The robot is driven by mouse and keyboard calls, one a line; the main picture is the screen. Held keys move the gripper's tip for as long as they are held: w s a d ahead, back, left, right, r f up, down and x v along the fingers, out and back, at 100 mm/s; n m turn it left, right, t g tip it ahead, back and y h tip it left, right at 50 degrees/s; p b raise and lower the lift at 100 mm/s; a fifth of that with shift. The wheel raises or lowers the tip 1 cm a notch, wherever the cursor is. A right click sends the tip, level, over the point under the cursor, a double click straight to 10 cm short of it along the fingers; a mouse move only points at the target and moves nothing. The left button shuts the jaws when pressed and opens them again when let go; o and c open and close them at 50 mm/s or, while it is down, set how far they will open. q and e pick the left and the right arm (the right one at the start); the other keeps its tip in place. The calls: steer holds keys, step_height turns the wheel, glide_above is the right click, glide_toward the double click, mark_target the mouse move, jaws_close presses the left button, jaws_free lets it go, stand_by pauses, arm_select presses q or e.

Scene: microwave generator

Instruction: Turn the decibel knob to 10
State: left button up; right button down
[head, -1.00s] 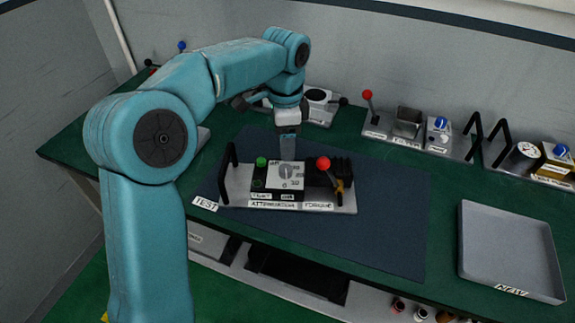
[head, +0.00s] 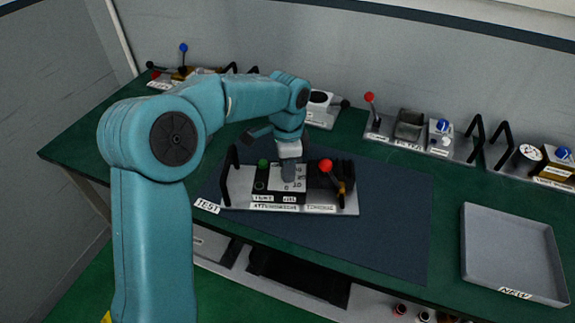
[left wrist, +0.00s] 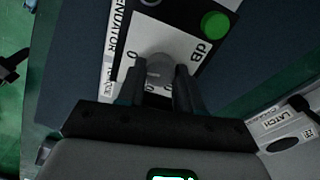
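The test panel (head: 235,195) lies on the dark mat, with a white dial plate (head: 272,184) marked with numbers. My left gripper (head: 289,178) points down over this plate and hides the knob in the head view. In the left wrist view the round grey decibel knob (left wrist: 160,68) sits on the white plate beside the "dB" print (left wrist: 200,50). The fingers of my left gripper (left wrist: 159,78) stand on either side of the knob, apart from each other. Whether they touch it is unclear. Its pointer direction cannot be read. My right gripper is not in view.
On the panel, a green button (head: 263,162) is left of the dial and a red-balled lever (head: 325,166) right of it. A black handle (head: 231,170) rises at its left end. A grey tray (head: 510,248) stands at right. Other modules line the back wall.

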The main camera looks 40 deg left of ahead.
arm_select(q)
steer(key=shift+n, duration=3.2)
steer(key=o, duration=1)
steer(key=shift+o, duration=0.2)
step_height(320, 180, up, 16)
steer(key=p, duration=0.1)
steer(key=shift+r+p, duration=0.25)
steer(key=shift+p, duration=0.1)
